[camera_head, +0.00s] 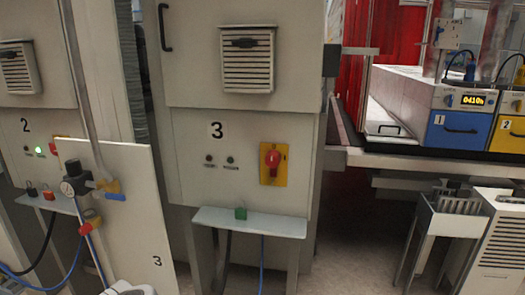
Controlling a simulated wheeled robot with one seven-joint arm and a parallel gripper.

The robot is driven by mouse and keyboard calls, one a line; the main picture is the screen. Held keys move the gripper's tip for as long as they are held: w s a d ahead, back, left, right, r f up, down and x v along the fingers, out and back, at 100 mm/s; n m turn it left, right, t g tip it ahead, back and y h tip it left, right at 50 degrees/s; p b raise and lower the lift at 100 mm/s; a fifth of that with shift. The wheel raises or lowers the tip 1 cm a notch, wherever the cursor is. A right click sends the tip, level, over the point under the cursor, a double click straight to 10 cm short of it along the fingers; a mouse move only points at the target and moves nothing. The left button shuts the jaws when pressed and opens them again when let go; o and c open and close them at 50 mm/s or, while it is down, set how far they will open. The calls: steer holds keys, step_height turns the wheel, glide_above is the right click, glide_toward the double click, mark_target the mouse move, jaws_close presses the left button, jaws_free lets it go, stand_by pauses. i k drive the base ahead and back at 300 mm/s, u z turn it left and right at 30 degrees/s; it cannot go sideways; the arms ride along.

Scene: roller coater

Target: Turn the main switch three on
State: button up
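The main switch three is a red rotary knob (272,158) on a yellow square plate (271,178), on the front of the grey cabinet marked 3 (190,185). The knob's handle looks roughly upright. Left of it are two small indicator lamps, a dark one (209,159) and a dim green one (231,160); neither looks brightly lit. Nothing covers the switch. My gripper cannot be made out in this view, so its opening is hidden.
A shelf (250,222) with a green connector (240,213) juts out below the switch. A white panel (125,220) with gauge (68,188) and valves stands front left. Cabinet 2 (40,120) has a bright green lamp (39,150). Blue (455,130) and yellow units stand right.

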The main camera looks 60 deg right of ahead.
mark_target(273, 159)
steer(key=z, duration=1.7)
steer(key=k, duration=1.15)
steer(key=u, duration=1)
steer(key=i, duration=1.1)
